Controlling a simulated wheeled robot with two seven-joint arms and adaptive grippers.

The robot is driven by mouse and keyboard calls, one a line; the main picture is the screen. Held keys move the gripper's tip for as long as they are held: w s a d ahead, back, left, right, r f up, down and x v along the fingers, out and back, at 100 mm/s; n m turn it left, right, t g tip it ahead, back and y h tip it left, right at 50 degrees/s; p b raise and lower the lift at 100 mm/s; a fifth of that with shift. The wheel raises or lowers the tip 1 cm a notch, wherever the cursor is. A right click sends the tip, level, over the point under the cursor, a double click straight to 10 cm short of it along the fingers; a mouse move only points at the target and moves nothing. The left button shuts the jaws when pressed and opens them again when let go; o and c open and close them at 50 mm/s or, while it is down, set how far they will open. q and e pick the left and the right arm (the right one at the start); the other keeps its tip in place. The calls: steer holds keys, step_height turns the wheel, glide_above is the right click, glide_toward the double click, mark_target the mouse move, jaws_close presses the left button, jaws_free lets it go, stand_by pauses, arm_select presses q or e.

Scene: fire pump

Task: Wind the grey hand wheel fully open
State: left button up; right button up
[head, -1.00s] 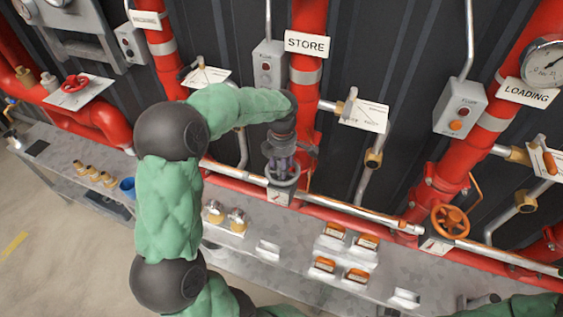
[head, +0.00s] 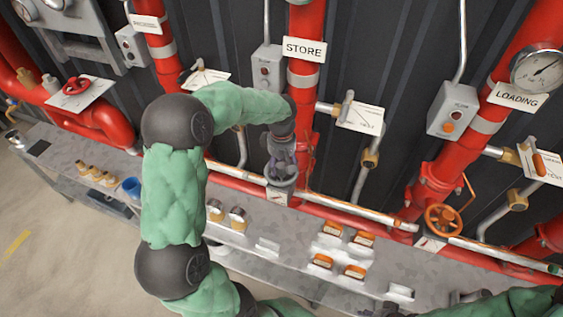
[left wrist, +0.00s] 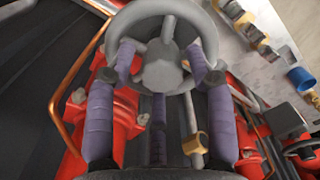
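The grey hand wheel (left wrist: 163,72) has a round rim, spokes and a central hub, and fills the top middle of the left wrist view. In the head view the wheel (head: 283,183) sits low on the red STORE pipe, partly hidden by my left gripper (head: 281,164). In the left wrist view the purple-grey fingers of my left gripper (left wrist: 160,62) reach over the wheel from both sides. Their tips bend inward across the rim beside the hub, apparently gripping it. Dark parts of my right gripper (head: 466,299) show low at the right, mostly cut off; its fingers are unclear.
An orange hand wheel (head: 443,218) stands on the red LOADING pipe to the right. A red hand wheel (head: 77,86) is at the far left. A silver horizontal pipe (head: 350,207) runs beside the grey wheel. Brass fittings and a blue cup (head: 131,187) stand on the bench.

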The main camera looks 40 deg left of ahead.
arm_select(q)
steer(key=shift+m, duration=0.9)
steer(key=m+p, duration=0.1)
steer(key=m, duration=0.1)
steer(key=shift+r+m, duration=0.1)
steer(key=shift+m, duration=0.3)
steer(key=m+p, duration=0.2)
steer(key=m, duration=0.3)
steer(key=shift+d, duration=0.1)
jaws_close()
